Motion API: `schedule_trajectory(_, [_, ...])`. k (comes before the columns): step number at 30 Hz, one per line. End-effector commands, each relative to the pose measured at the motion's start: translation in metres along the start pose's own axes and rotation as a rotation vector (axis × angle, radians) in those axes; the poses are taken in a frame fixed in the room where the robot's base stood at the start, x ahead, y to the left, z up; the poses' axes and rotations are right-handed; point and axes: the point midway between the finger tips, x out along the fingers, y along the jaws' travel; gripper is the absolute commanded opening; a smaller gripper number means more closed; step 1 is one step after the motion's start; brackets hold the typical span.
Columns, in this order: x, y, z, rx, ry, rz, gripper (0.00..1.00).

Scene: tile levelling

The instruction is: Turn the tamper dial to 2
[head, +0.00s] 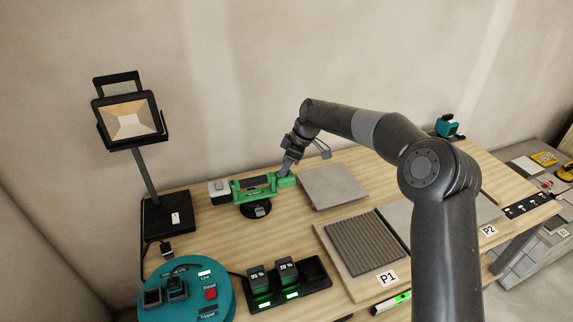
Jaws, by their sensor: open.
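The green tamper (255,190) lies on the wooden bench near the back wall, with a round black base under it and a grey-white block at its left end. My gripper (288,168) is at the tamper's right end, pointing down, its tips touching or just above the green housing. The jaws are open, though the fingers are small and partly overlapped here. The dial and its numbers cannot be made out; that end of the tamper is partly hidden by my gripper.
A work lamp (130,120) stands at the left. In front are a teal round power unit (188,292) and a black charger (310,274) with batteries. A grey tile (333,186) lies right of the tamper; a ribbed tile (366,243) sits by label P1.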

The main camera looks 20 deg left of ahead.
Motion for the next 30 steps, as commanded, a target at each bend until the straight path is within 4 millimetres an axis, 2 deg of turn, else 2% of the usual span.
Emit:
schedule_trajectory(9, [0.0025,0.0000,0.0002,0.000,0.000,0.000,0.46])
schedule_trajectory(25, [0.0022,0.0001,0.0003,0.000,0.000,0.000,0.03])
schedule_trajectory(30, [0.0021,0.0001,0.0004,0.007,-0.001,0.003,0.02])
